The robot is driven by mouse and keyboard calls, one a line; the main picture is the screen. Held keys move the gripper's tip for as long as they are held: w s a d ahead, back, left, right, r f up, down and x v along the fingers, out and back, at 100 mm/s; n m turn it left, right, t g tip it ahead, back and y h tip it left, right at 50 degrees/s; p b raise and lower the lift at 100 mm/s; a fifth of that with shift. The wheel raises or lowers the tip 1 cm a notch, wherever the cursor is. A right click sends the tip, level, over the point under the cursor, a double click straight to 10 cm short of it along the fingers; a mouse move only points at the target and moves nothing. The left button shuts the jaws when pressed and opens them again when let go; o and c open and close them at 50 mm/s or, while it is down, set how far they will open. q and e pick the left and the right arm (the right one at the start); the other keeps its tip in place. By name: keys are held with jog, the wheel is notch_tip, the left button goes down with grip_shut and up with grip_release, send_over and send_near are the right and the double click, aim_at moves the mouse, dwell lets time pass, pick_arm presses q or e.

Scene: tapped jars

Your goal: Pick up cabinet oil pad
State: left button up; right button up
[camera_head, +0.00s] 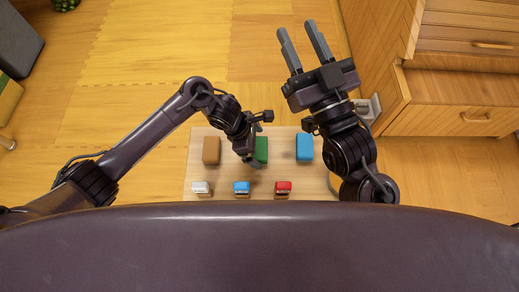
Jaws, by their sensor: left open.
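A light wooden board (222,178) lies in front of me. It bears a brown block (211,150), a green block (262,149) and a blue block (304,147) in a back row. A small white item (201,187), a small blue item (241,187) and a small red item (283,187) stand in the front row. I cannot tell which is the oil pad. My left gripper (252,160) is open, above or beside the green block, and partly hides it; contact cannot be told. My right gripper (298,29) is open and empty, fingers pointing away, beyond the board.
A wooden cabinet (471,62) stands at the right, with a drawer (455,119) that looks pulled out. A white outlet-like item (370,106) is by its side. A dark piece of furniture (15,40) is at the far left. The wooden floor (180,50) beyond the board is clear.

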pick_arm(q)
jog(key=x, duration=0.2)
jog(key=shift+d+f+b, duration=0.1)
jog(key=shift+f+b, duration=0.15)
jog(key=shift+b, duration=0.05)
pick_arm(e)
notch_tip(320, 180, up, 6)
jog(key=s+d+t+y, duration=0.1)
jog(key=s+t, duration=0.1)
jog(key=t, duration=0.1)
pick_arm(q)
jog(key=shift+c, duration=0.3)
pick_arm(e)
jog(key=shift+d+f, duration=0.1)
pick_arm(q)
jog(key=c, duration=1)
